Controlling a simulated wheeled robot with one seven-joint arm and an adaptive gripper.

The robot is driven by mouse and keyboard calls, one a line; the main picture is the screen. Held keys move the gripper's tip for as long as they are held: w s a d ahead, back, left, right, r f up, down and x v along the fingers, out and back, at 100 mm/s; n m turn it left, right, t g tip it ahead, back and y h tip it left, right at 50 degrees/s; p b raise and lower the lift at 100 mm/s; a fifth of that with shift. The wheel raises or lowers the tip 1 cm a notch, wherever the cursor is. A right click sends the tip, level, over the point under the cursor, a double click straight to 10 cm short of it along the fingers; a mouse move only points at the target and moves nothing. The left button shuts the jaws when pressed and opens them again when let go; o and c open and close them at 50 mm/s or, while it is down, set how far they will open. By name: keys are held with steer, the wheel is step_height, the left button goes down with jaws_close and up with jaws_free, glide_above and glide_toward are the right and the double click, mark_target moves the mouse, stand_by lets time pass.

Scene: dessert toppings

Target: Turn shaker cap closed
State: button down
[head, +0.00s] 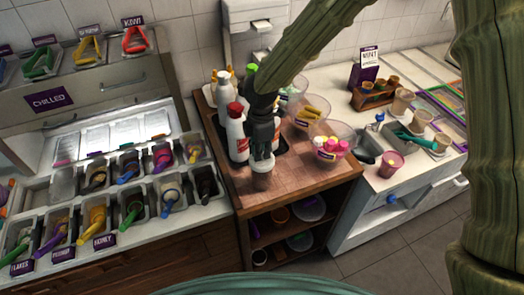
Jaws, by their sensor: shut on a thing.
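My gripper (262,155) reaches down from above at the front of the wooden counter (225,172) and is shut on the top of a small pale shaker (262,180). The shaker looks roughly upright near the counter's front edge. Its cap is mostly hidden by my fingers, so I cannot tell how far it is turned.
A white squeeze bottle with a red cap (236,135) stands close left of my gripper. Clear tubs (308,112) and a bowl with pink and yellow items (330,148) stand to the right. Topping bins (130,165) fill the left counter.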

steer(key=c, duration=1.5)
jaws_free()
steer(key=shift+r, duration=0.1)
step_height(320, 180, up, 12)
steer(key=shift+f, duration=0.1)
steer(key=shift+d, duration=0.15)
